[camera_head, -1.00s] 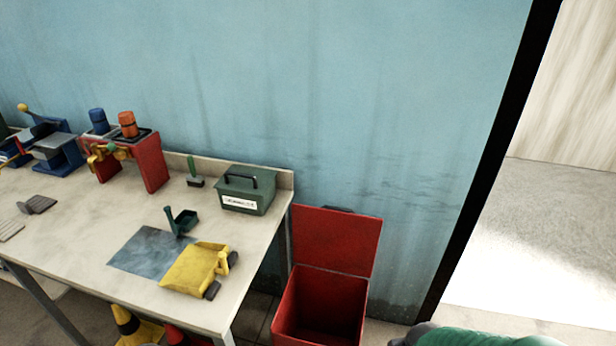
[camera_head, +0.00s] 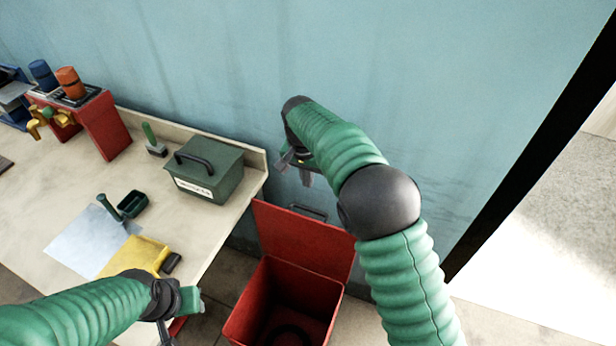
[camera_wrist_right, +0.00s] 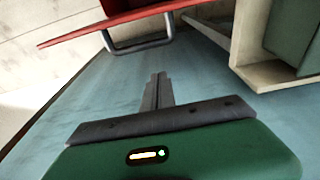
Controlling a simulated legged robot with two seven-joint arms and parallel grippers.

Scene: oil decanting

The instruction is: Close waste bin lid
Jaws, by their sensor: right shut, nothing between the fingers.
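The red waste bin (camera_head: 248,312) stands on the floor at the right end of the table. Its red lid (camera_head: 300,242) is open, tilted up at the back towards the wall, with a dark handle (camera_head: 308,211) at its top edge. My right gripper (camera_head: 306,176) is shut and empty, above and behind the lid's top edge, near the wall. In the right wrist view the shut fingers (camera_wrist_right: 158,88) point towards the lid (camera_wrist_right: 115,22) and its grey handle (camera_wrist_right: 142,46), apart from both. My left gripper (camera_head: 182,318) is low over the table's front edge; its fingers are unclear.
The blue wall (camera_head: 220,60) is close behind the bin. Open floor lies at the right.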

